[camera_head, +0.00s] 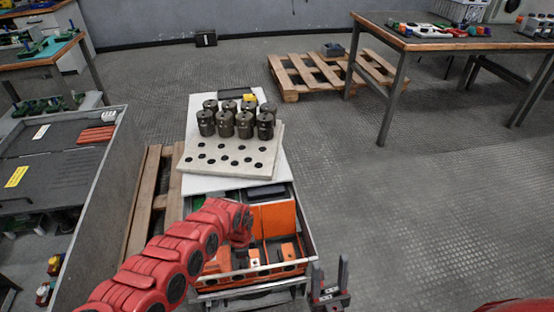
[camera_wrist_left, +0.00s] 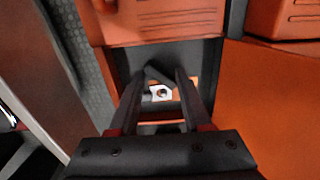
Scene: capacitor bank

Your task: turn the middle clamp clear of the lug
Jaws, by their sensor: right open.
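The orange unit (camera_head: 272,220) sits in the grey drawer at bottom centre of the head view. A row of orange blocks with pale lugs lies along its front, including the middle lug (camera_head: 254,262). In the left wrist view a white lug (camera_wrist_left: 160,93) with a dark hole or nut shows between my left gripper's fingers (camera_wrist_left: 161,80). A dark, slanted bar, seemingly the clamp (camera_wrist_left: 157,74), lies just beyond it. The fingers stand apart around this spot; contact is unclear. In the head view my red left wrist hides that gripper. My right gripper (camera_head: 330,285) is open and empty, right of the drawer.
A pale holed board (camera_head: 215,165) with several dark cylinders (camera_head: 225,124) stands behind the drawer. A grey cabinet (camera_head: 120,160) and a wooden pallet (camera_head: 145,200) are at left. A workbench (camera_head: 450,44) stands at back right. The floor at right is clear.

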